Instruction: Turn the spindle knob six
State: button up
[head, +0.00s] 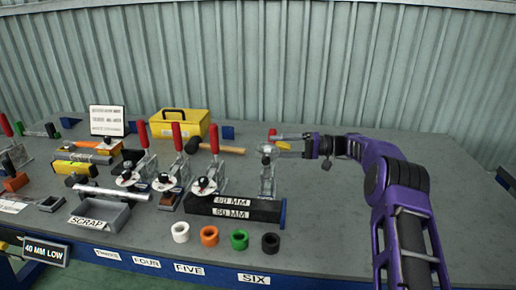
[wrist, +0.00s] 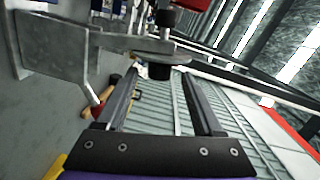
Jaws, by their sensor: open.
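The clamp above the SIX label (head: 254,278) is a grey metal toggle clamp (head: 267,183) at the right end of the row. My gripper (head: 277,149) is at the top of this clamp, reaching in from the right. In the wrist view the open jaws (wrist: 160,80) have the black end between or just beyond their tips. I cannot tell whether they touch it.
Several clamps with upright red handles (head: 213,140) stand to the left. Dark 60 MM blocks (head: 232,208) lie in front, with white, orange, green and black rings (head: 271,243) nearer the edge. A yellow toolbox (head: 180,123) stands behind. The bench right of clamp six is clear.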

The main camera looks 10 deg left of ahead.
jog(key=a, duration=0.6)
jog(key=shift+s+a+f, duration=0.15)
jog(key=shift+a+f, duration=0.05)
jog(key=shift+a, duration=0.15)
grip_shut()
